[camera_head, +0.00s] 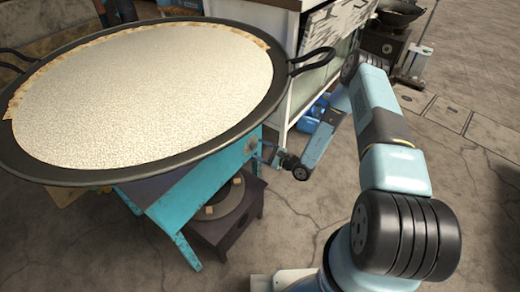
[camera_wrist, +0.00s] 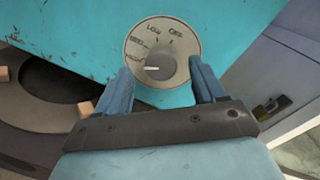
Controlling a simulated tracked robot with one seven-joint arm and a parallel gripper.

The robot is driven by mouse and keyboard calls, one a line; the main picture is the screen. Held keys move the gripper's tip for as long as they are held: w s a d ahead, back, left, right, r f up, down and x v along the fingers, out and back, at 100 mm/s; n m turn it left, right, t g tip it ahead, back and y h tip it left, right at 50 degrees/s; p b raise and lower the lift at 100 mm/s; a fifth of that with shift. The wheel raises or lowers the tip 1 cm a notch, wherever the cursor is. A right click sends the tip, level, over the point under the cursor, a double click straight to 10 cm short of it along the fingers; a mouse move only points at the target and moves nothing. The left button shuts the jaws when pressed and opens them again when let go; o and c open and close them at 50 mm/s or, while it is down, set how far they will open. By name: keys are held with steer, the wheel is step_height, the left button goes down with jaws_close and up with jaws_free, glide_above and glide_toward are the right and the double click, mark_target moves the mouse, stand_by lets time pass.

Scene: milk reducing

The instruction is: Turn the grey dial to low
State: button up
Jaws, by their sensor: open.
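The grey dial (camera_wrist: 160,62) is a dark knob on a round pale plate (camera_wrist: 183,29) on the turquoise stove side. LOW shows at the plate's upper left and OFF at its upper right, with blurred labels down the left. The knob's white mark points left, near the lowest left label, not at LOW. My gripper (camera_wrist: 160,75) is open, its two blue fingers on either side of the knob. Whether they touch it is unclear.
A wide black pan (camera_head: 140,100) of pale milk sits above the turquoise stove (camera_head: 195,205), its handle (camera_head: 312,62) jutting right. A dark low burner stand (camera_head: 236,222) is underneath. A white cabinet (camera_head: 292,95) stands behind my arm. Cracked floor is open at right.

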steer(key=shift+x, duration=0.85)
